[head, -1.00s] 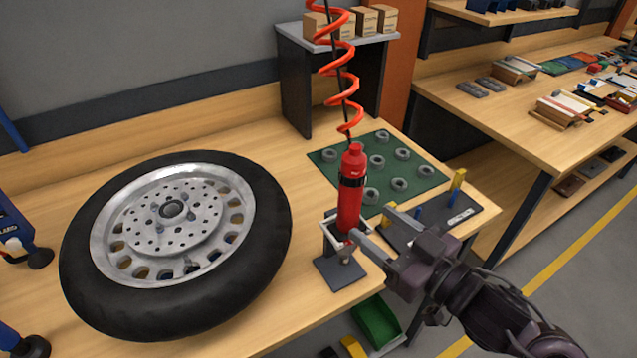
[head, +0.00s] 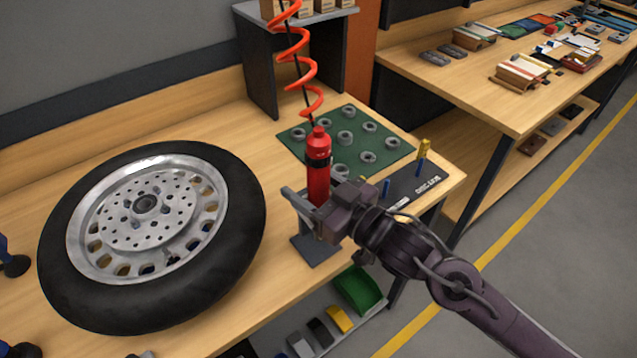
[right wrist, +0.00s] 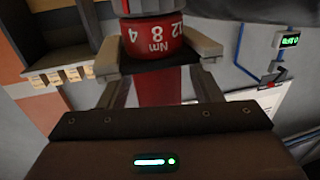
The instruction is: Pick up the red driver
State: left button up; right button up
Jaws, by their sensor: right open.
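The red driver (head: 318,168) stands upright in a small stand (head: 318,250) at the bench's front edge. It has a black band and hangs from a coiled orange hose (head: 300,70). My right gripper (head: 312,193) is open at the driver's body, with one finger on its near left side; the other finger is mostly hidden. In the right wrist view the driver's red numbered ring (right wrist: 152,42) and red body show between the two spread fingers of my right gripper (right wrist: 158,62). I cannot tell whether the fingers touch it. My left gripper is not in view.
A large wheel with a black tyre (head: 70,300) lies left on the bench. A green mat (head: 395,150) with several grey rings lies behind the driver. A dark plate with yellow and blue posts (head: 425,182) is to the right. A green bin (head: 358,290) sits below.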

grip_shut()
jog(key=shift+r, duration=0.1)
jog(key=shift+r, duration=0.15)
